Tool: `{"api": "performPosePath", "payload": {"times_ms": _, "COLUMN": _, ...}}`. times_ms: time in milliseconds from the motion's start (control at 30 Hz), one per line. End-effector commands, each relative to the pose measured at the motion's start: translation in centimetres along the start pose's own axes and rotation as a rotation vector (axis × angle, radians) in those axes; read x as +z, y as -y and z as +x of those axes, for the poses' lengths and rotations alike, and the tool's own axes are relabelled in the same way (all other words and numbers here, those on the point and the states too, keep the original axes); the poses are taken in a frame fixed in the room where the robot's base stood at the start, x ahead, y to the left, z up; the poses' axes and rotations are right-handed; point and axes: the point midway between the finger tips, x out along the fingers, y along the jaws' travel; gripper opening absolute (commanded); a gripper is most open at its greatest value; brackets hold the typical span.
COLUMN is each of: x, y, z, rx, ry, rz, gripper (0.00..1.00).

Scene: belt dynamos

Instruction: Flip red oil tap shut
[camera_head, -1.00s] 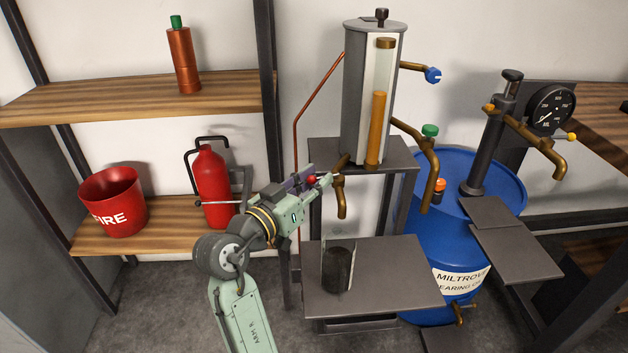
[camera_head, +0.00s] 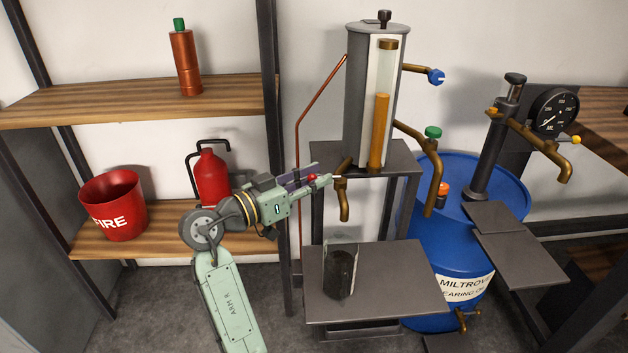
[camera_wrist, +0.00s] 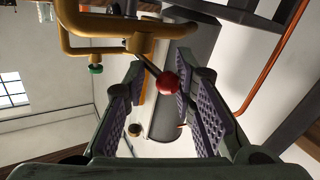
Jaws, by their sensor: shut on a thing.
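The red tap knob (camera_head: 313,178) is a small red ball on a thin lever of the brass tap (camera_head: 343,198), below the oil reservoir (camera_head: 367,100). In the wrist view the red knob (camera_wrist: 167,84) sits between the two ridged finger pads. My gripper (camera_head: 312,174) reaches in from the left and is shut on the knob; the wrist view shows my gripper (camera_wrist: 160,88) around it. The tap's spout points down above a glass jar (camera_head: 341,272) with dark contents on the lower platform. The lever's exact angle is hard to read.
A grey platform (camera_head: 400,285) holds the jar. A blue drum (camera_head: 460,240), a green-knobbed tap (camera_head: 433,133) and a pump with a gauge (camera_head: 553,110) stand to the right. A shelf upright (camera_head: 268,120) and a thin copper pipe (camera_head: 300,130) are close to my arm.

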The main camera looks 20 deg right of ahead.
Motion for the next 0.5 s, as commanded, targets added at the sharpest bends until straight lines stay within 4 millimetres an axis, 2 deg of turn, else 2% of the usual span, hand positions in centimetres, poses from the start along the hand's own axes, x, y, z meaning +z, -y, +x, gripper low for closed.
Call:
{"api": "performPosePath", "payload": {"times_ms": 333, "x": -0.11, "y": 0.13, "z": 0.06, "rx": -0.005, "ry": -0.003, "rz": 0.000, "gripper": 0.46}}
{"api": "performPosePath", "payload": {"times_ms": 500, "x": -0.09, "y": 0.09, "z": 0.03, "rx": -0.004, "ry": -0.003, "rz": 0.000, "gripper": 0.46}}
